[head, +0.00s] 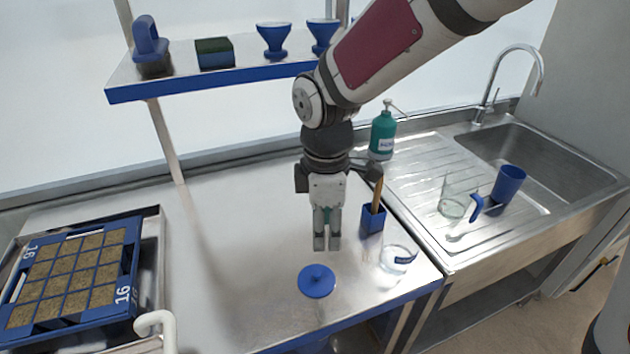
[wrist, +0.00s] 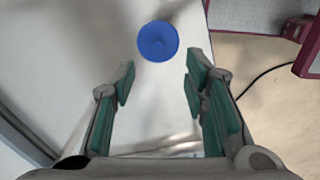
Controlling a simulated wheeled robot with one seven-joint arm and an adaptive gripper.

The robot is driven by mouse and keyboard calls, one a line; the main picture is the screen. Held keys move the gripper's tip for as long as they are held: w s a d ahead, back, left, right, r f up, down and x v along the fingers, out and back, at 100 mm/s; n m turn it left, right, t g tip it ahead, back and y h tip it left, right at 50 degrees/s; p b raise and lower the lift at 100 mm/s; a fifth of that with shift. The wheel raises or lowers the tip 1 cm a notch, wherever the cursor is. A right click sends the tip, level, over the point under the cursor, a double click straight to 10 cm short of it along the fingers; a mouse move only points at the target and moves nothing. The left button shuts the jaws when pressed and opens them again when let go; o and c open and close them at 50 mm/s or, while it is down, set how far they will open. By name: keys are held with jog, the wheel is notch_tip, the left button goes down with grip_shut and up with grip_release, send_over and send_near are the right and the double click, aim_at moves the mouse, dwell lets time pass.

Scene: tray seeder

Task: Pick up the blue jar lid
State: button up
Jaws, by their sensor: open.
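The blue jar lid (head: 317,281) is a round disc with a small knob on top. It lies flat on the steel bench (head: 230,240) near its front edge. In the wrist view the lid (wrist: 158,41) shows beyond the fingertips, between their lines and a little toward the top. My gripper (head: 327,243) points down above the bench, behind the lid in the head view and apart from it. In the wrist view the green-padded fingers (wrist: 158,85) are spread with nothing between them.
A blue holder (head: 373,219) with a brown-handled tool stands close right of my gripper. A glass jar (head: 398,259) stands right of the lid. A seed tray (head: 70,275) is at left, a sink (head: 535,160) at right. A shelf (head: 220,84) hangs behind.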

jog(key=a+f+n, duration=0.1)
jog(key=a, duration=0.1)
send_over(315, 273)
jog(key=f, duration=0.8)
jog(key=shift+s+d+f+b, duration=0.1)
jog(key=shift+s+f+b, duration=0.1)
jog(key=shift+f+b, duration=0.2)
jog(key=shift+w+f, duration=0.15)
jog(key=shift+f, duration=2.5)
grip_shut()
